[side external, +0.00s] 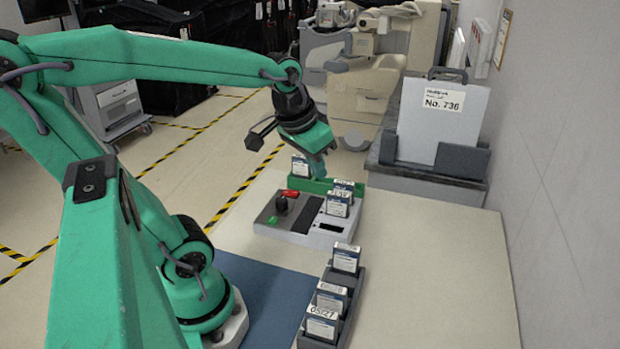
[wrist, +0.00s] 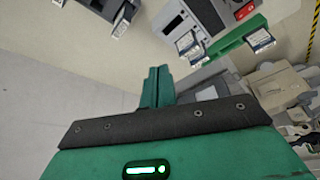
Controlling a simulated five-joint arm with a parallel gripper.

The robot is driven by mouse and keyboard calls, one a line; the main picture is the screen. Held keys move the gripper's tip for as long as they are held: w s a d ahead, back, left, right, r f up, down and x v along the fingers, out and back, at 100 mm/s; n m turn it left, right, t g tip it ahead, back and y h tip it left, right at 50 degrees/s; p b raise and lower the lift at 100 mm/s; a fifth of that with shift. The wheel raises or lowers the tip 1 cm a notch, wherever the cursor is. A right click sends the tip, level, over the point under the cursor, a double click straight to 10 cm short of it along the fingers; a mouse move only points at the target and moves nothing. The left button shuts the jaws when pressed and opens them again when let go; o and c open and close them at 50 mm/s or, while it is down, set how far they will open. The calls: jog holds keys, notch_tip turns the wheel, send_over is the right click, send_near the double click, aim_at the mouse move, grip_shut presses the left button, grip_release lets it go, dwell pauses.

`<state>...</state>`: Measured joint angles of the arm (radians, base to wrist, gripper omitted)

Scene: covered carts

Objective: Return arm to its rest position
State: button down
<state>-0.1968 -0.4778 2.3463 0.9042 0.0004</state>
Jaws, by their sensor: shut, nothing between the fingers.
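My green arm reaches across the upper left of the side view. My gripper (side external: 322,172) hangs over the far side of the grey device (side external: 270,225), near the green tray (side external: 318,186). In the wrist view my gripper (wrist: 157,88) shows its green fingers together, with nothing between them. The green tray (wrist: 226,40) and the grey device (wrist: 173,24) lie beyond the fingers. In the side view the gripper overlaps the back of the tray; I cannot tell whether it touches it.
Labelled cartridges stand at the tray (side external: 301,166) and in the device (side external: 337,204). A dark rack (side external: 350,300) holds several more at the front. A No. 736 panel (side external: 430,135) stands on a grey cabinet at the back right. The table's right side (side external: 440,270) is clear.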

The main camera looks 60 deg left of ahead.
jog(key=s+d+m+t, duration=0.1)
jog(key=s+d+m, duration=0.1)
jog(key=s+d, duration=0.2)
jog(key=shift+s+d+r+h, duration=0.15)
jog(key=shift+s+d+h, duration=0.2)
jog(key=shift+d, duration=0.35)
dwell(0.6)
